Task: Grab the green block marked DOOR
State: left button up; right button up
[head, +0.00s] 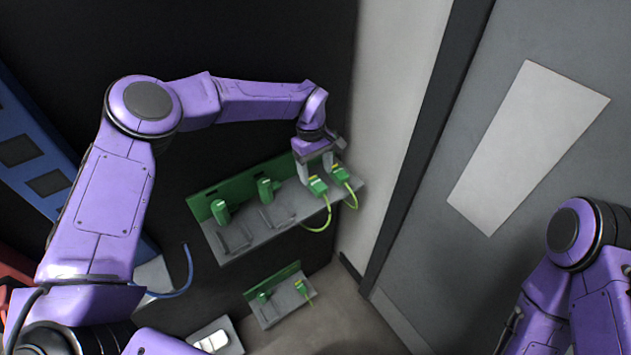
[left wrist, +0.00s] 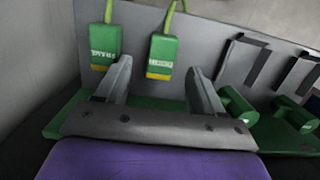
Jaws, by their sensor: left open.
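Two green blocks with yellow ends and cables sit side by side on the upper grey shelf. In the head view they are a left block (head: 318,187) and a right block (head: 340,174). In the left wrist view the order is reversed: the head view's left block (left wrist: 161,54) lies between the finger lines, and the other block (left wrist: 104,46) lies left of them. Both carry pale labels too small to read surely, so I cannot tell which says DOOR. My left gripper (head: 313,168) is open and empty at the blocks; it also shows in the left wrist view (left wrist: 162,78).
The grey shelf (head: 262,243) has a green back strip (head: 240,186), two green cylinders and dark brackets left of the blocks. A smaller shelf (head: 285,310) is below. A grey door with a pale panel (head: 530,145) stands right. My right arm is at lower right.

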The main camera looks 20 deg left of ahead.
aim_at(317, 182)
pick_arm(q)
notch_tip(317, 182, down, 3)
jog(key=shift+s+d+r+p, duration=0.1)
jog(key=shift+s+d+p, duration=0.05)
jog(key=shift+p, duration=0.45)
jog(key=shift+f, duration=0.45)
jog(key=c, duration=1.2)
jog(key=shift+o, duration=0.2)
pick_arm(e)
notch_tip(317, 182, up, 2)
jog(key=shift+r, duration=0.1)
